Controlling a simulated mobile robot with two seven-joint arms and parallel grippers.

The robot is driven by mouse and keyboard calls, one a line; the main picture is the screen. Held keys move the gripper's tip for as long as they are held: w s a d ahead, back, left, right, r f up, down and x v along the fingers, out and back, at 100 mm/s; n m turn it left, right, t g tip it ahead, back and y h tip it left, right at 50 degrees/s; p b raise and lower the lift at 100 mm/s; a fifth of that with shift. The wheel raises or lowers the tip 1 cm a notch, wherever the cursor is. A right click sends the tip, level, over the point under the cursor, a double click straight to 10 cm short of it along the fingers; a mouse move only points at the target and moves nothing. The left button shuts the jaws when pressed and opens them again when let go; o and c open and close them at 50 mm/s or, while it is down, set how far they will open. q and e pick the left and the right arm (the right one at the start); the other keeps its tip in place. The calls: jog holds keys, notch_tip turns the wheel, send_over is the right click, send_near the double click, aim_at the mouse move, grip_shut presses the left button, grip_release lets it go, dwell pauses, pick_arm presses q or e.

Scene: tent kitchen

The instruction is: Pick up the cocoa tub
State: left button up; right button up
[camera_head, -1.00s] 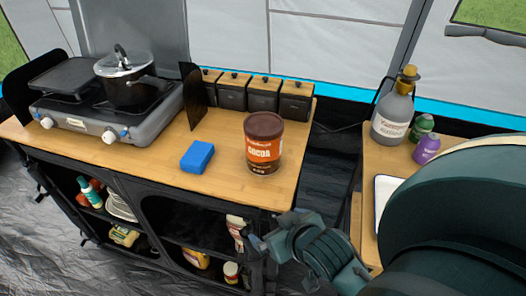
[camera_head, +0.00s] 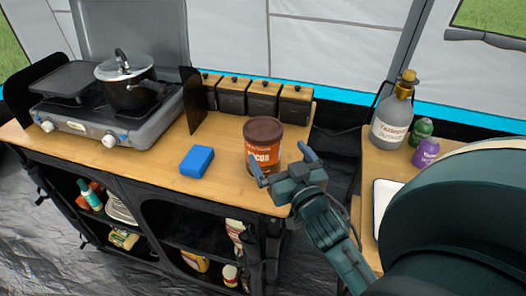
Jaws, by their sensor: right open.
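The cocoa tub (camera_head: 262,135) is a brown cylinder with an orange label and a dark lid. It stands upright on the wooden counter, near its right end. My right gripper (camera_head: 281,167) is open, in front of the tub and at its lower right, with its fingers spread towards it. One finger covers part of the label. I cannot tell whether the fingers touch the tub. My left gripper is not in view.
A blue block (camera_head: 197,161) lies left of the tub. Several dark canisters (camera_head: 265,97) stand behind it. A stove (camera_head: 108,118) with a lidded pot (camera_head: 127,84) is at the left. A side table at the right holds a large bottle (camera_head: 393,118).

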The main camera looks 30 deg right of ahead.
aim_at(272, 145)
jog(key=w, duration=0.3)
jog(key=shift+w+d, duration=0.15)
jog(key=shift+d, duration=0.15)
jog(key=shift+w+d+f+p, duration=0.1)
jog(key=shift+w+f+p, duration=0.1)
jog(key=shift+w, duration=0.7)
jog(key=shift+w+d+f+p, duration=0.15)
jog(key=shift+w+f, duration=0.1)
jog(key=shift+w, duration=0.65)
jog(key=shift+w+f+p, duration=0.15)
jog(key=shift+w+f, duration=0.05)
jog(key=shift+w, duration=0.7)
jog(key=shift+c, duration=0.2)
jog(key=shift+r, duration=0.1)
jog(key=c, duration=1.5)
